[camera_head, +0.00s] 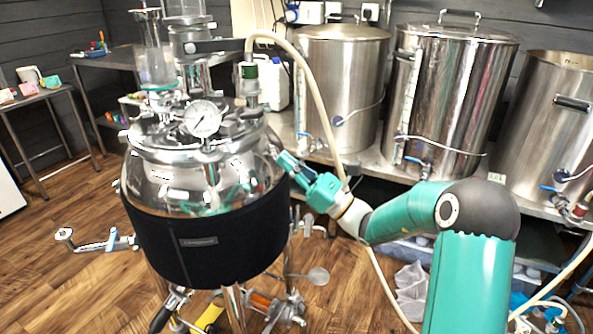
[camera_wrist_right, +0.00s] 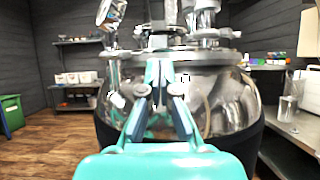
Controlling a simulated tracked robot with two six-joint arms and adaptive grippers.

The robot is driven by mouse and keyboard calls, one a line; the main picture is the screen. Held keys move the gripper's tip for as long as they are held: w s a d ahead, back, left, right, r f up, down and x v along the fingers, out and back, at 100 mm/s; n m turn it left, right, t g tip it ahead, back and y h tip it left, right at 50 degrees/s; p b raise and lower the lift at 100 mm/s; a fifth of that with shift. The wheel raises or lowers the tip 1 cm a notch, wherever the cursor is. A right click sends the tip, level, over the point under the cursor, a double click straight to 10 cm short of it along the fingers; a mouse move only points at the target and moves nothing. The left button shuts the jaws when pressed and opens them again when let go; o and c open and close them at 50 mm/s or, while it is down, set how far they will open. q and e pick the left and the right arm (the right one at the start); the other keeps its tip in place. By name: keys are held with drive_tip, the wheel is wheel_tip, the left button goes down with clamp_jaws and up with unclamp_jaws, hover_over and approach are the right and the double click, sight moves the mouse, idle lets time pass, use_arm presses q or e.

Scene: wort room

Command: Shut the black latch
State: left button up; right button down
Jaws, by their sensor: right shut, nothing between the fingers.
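A steel and glass vessel (camera_head: 160,180) with a black jacket (camera_head: 215,245) stands left of centre in the head view. Its metal lid (camera_head: 160,130) carries a round gauge (camera_head: 204,119) and several clamps and fittings. I cannot single out the black latch among the fittings. My right gripper (camera_head: 281,156) is at the vessel's right side, just below the lid rim; I cannot tell whether it touches. In the right wrist view the vessel (camera_wrist_right: 225,100) lies straight ahead, and my right gripper (camera_wrist_right: 160,65) has its fingertips together, with nothing between them. My left gripper is not in view.
Large steel pots (camera_head: 340,90) stand on a bench (camera_head: 375,165) at the back right. A pale hose (camera_head: 310,85) arches down behind my right gripper. A side table (camera_head: 40,92) with small items stands at far left. Wooden floor (camera_head: 60,205) is open at left.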

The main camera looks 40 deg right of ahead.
approach(243, 113)
drive_tip(key=w+a+f, duration=0.1)
drive_tip(key=w, duration=0.1)
drive_tip(key=shift+w+a+r, duration=0.1)
drive_tip(key=shift+w+r, duration=0.15)
drive_tip(key=shift+r, duration=0.55)
drive_tip(key=shift+w+a+r, duration=0.15)
drive_tip(key=shift+w+r, duration=0.1)
drive_tip(key=shift+r, duration=0.55)
